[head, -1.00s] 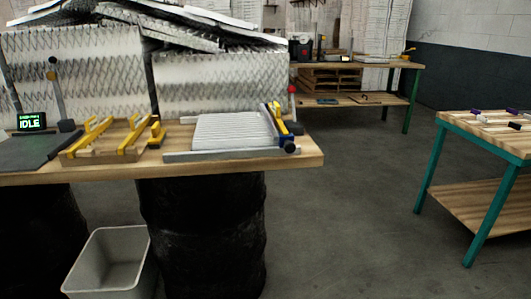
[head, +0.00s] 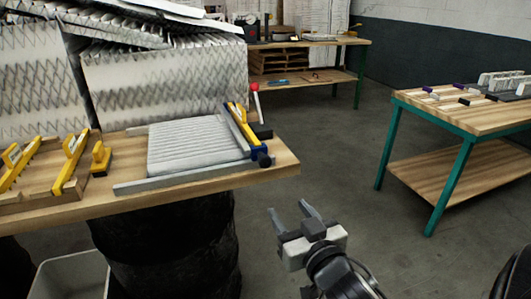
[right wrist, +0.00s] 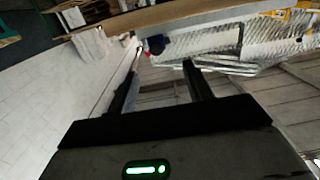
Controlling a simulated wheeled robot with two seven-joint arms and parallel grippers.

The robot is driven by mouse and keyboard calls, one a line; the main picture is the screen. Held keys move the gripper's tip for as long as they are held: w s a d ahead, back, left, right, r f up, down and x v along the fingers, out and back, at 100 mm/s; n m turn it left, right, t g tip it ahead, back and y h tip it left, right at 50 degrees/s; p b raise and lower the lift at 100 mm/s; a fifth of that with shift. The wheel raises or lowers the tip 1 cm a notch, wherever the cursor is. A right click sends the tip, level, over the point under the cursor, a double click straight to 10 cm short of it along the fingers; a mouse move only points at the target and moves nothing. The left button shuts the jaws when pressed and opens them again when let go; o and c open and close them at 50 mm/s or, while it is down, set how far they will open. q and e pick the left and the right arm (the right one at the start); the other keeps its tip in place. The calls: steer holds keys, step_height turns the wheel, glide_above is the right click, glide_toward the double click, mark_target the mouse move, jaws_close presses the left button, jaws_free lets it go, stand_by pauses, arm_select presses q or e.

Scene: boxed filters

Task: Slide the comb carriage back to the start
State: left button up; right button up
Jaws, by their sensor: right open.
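The comb carriage (head: 242,132) is a grey bar with a yellow handle and blue ends. It lies across the right end of a pleated white filter (head: 188,146) on a bench fixture with a grey front rail (head: 180,178). A black knob (head: 264,160) is at its near end. My right gripper (head: 287,208) is open and empty, in front of the bench's right end and apart from the carriage. My left gripper is out of view.
A red-topped lever (head: 254,87) stands behind the carriage. Yellow-handled combs (head: 72,162) sit in a wooden rack at left. Stacked filters (head: 165,80) rise behind the bench. A green-legged table (head: 460,115) stands at right, with open floor between.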

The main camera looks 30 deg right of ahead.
mark_target(266, 162)
steer(key=x, duration=0.5)
steer(key=d+r+p+x, duration=0.1)
steer(key=x, duration=0.4)
steer(key=r+p+x, duration=0.1)
steer(key=x, duration=0.5)
steer(key=shift+d+r, duration=0.1)
steer(key=shift+d, duration=0.1)
